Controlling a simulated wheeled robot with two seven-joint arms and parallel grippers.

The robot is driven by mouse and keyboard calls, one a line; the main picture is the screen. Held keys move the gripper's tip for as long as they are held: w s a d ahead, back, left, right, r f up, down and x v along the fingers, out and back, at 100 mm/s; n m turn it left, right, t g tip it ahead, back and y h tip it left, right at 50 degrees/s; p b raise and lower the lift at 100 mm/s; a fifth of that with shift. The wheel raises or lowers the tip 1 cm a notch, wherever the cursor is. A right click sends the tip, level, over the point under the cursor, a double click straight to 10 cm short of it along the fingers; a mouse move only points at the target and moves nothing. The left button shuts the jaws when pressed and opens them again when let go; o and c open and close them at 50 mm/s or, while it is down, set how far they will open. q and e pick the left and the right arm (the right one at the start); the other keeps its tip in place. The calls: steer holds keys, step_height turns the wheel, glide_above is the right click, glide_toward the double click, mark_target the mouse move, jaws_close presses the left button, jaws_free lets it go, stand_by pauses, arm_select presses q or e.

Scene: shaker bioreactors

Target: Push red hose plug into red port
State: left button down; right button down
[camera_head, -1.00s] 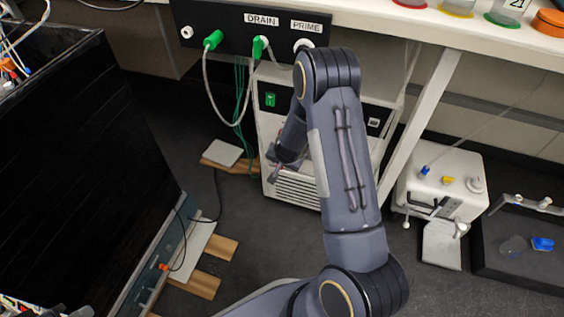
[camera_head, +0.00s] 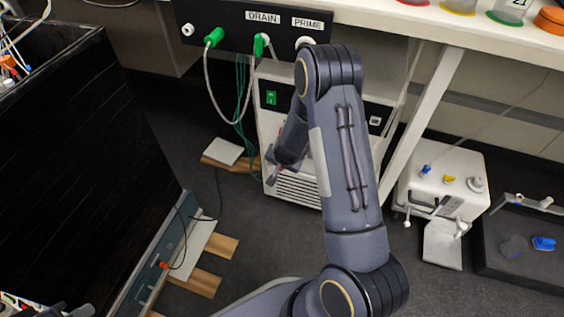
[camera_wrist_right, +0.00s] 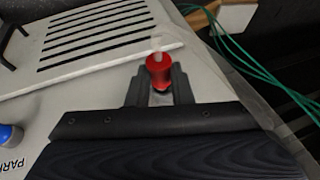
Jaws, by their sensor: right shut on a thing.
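The red hose plug (camera_wrist_right: 158,72) shows in the right wrist view, upright between the two dark fingers of my right gripper (camera_wrist_right: 158,88), which is shut on it. A pale tip shows at the plug's top. In the head view my right arm reaches down in front of the white vented unit, and its forearm hides most of the hand; the plug cannot be made out there. A small grey piece of my left gripper (camera_head: 82,311) shows at the bottom left edge, too little to tell its jaws. I cannot make out a red port in either view.
A black panel (camera_head: 226,22) marked DRAIN and PRIME carries green plugs (camera_head: 214,38) with a looping hose. The white vented unit (camera_head: 297,190) stands below it. A large black tank (camera_head: 75,150) fills the left. Green wires (camera_wrist_right: 270,75) run beside the unit.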

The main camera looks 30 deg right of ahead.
steer(key=shift+s+a, duration=0.1)
steer(key=shift+a, duration=0.05)
steer(key=shift+s+a, duration=0.35)
steer(key=shift+a, duration=0.05)
stand_by(0.4)
steer(key=shift+s+a+b, duration=0.35)
steer(key=shift+s+a, duration=0.65)
steer(key=shift+a, duration=0.15)
